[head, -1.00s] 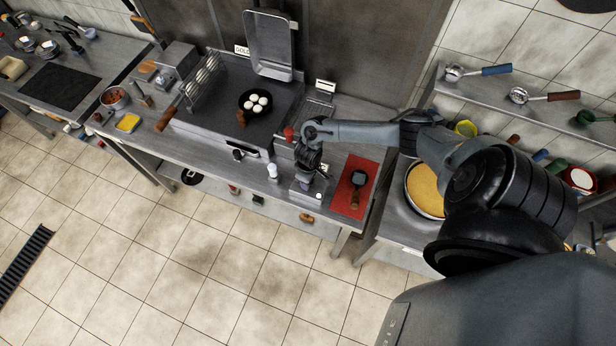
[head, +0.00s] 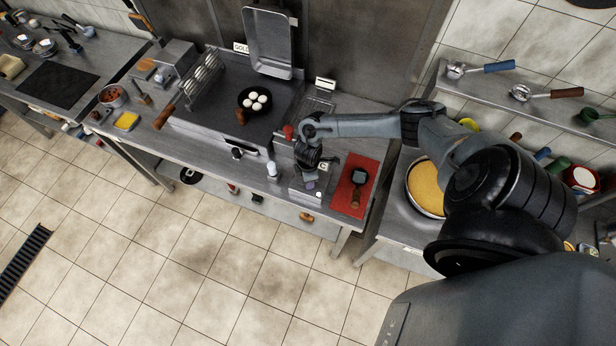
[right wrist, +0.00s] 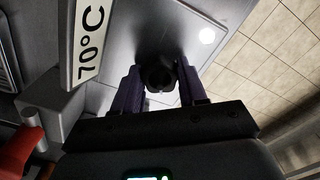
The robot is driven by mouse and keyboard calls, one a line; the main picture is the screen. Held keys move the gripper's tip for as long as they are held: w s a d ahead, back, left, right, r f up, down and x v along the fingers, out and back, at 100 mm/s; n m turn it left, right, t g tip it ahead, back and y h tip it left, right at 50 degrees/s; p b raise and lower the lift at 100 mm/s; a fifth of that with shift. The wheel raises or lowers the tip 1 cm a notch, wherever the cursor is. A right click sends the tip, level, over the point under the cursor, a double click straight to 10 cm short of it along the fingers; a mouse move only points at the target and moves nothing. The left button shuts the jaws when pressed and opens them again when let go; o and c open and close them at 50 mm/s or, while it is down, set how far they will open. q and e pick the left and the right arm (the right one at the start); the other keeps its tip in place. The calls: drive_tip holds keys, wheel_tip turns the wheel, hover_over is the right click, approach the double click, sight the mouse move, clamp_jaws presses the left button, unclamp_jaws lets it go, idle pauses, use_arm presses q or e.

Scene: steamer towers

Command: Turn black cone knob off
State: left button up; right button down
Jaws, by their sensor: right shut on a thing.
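The black cone knob (right wrist: 158,76) sits on the face of a grey metal unit (right wrist: 135,30). In the right wrist view it lies between the dark purple finger pads of my right gripper (right wrist: 159,82), which is shut on it. In the head view my right gripper (head: 311,182) reaches down onto the small grey unit at the counter's front edge, and hides the knob there. My left gripper is not in view.
A 70°C label (right wrist: 90,42) and a round white spot (right wrist: 207,36) lie near the knob. A red board (head: 347,205) with a small dark pan is right of the unit. A salt-shaker-like white bottle (head: 272,170) stands left. A griddle with a pan (head: 244,108) lies behind.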

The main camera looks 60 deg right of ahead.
drive_tip(key=n, duration=0.1)
drive_tip(key=n+b, duration=0.1)
drive_tip(key=n, duration=0.3)
drive_tip(key=shift+s+d+f, duration=0.15)
drive_tip(key=shift+d+f, duration=0.05)
drive_tip(key=shift+f, duration=0.15)
drive_tip(key=c, duration=0.8)
unclamp_jaws()
drive_tip(key=shift+a+r, duration=0.1)
drive_tip(key=shift+r, duration=0.05)
drive_tip(key=shift+a, duration=0.1)
